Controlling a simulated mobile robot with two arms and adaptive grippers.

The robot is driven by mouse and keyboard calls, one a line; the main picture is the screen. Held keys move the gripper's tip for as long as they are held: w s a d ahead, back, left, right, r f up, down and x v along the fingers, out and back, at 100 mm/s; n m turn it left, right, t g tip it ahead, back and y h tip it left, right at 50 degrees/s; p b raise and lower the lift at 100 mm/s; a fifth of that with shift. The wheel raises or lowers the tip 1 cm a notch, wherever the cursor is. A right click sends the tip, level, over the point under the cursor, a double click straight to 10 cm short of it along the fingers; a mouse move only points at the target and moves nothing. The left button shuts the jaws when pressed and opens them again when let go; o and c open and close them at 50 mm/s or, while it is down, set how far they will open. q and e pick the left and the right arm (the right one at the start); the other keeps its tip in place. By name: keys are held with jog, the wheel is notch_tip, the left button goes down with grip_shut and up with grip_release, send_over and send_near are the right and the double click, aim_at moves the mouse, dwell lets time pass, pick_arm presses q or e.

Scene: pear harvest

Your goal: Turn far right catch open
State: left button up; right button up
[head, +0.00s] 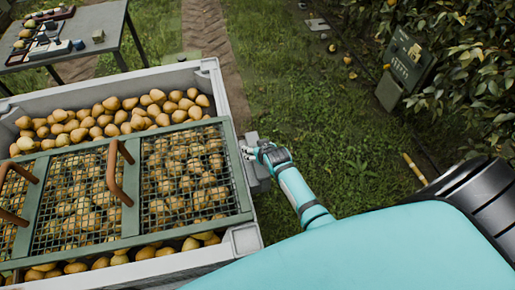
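A large grey bin (216,80) full of yellow-brown pears stands at the left. A green-framed mesh lid (240,180) with two brown curved handles lies over the pears. A small grey fitting (257,172) sticks out from the bin's right side; I cannot tell whether it is the catch or how it is turned. My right gripper (249,152) is at the bin's right wall, just above this fitting, its fingers pointing left to the lid's edge. Whether it touches anything is too small to tell. My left gripper is not in view.
A grey table (95,22) with pears and small items stands at the top left. Open grass lies between the bin and the bushes, with a few fallen pears.

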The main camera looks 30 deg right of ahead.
jog(key=v, duration=1.2)
dwell(0.5)
